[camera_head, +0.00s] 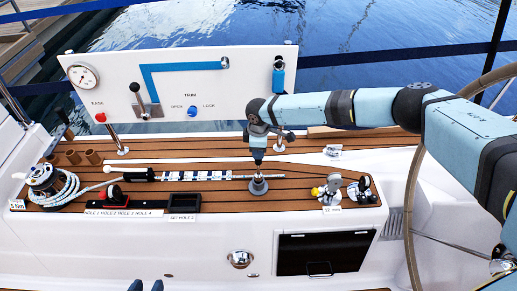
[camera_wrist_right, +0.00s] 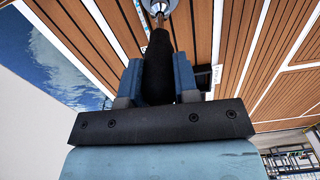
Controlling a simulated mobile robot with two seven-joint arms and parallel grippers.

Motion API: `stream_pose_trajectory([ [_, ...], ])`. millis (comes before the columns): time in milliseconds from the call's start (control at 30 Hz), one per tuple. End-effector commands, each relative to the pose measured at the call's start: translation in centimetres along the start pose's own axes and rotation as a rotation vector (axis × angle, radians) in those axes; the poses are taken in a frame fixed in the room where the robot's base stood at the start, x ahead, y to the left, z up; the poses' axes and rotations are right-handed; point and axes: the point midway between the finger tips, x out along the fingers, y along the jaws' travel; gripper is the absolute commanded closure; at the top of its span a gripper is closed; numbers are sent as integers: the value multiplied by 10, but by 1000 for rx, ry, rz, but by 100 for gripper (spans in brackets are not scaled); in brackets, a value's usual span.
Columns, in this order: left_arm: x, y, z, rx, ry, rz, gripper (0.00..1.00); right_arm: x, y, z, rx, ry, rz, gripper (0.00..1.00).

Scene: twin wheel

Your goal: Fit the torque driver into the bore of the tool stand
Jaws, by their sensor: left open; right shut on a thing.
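My right gripper (camera_head: 258,143) is shut on the dark handle of the torque driver (camera_head: 258,156). The driver hangs about upright, with its thin shaft pointing down at the tool stand (camera_head: 259,187), a small grey round piece on the wooden deck. In the right wrist view the black handle (camera_wrist_right: 158,70) lies between the fingers of the gripper (camera_wrist_right: 157,88), and the shaft meets the stand (camera_wrist_right: 153,5) at the top edge. I cannot tell whether the tip is inside the bore. My left gripper (camera_head: 146,286) is open and empty at the bottom edge, only its fingertips showing.
A white panel (camera_head: 240,75) with lever and gauge stands behind. Left of the stand are a winch with rope (camera_head: 42,180), a rod (camera_head: 200,176) and a black tray (camera_head: 184,202). Small fittings (camera_head: 330,187) stand to the right. A steering wheel rim (camera_head: 411,200) is at far right.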

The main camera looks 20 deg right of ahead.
Motion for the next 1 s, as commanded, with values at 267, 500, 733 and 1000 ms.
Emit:
stream_pose_trajectory([
  [267,-2,0,-3,0,0,0,57,0,0,0,-1,-1,0,100],
  [500,-1,0,-3,0,1,0,57,2,0,0,-1,0,0,100],
  [733,0,0,-1,0,1,0,57,8,0,0,-1,0,0,100],
  [1000,1,0,1,0,2,0,57,14,0,0,-1,0,0,100],
])
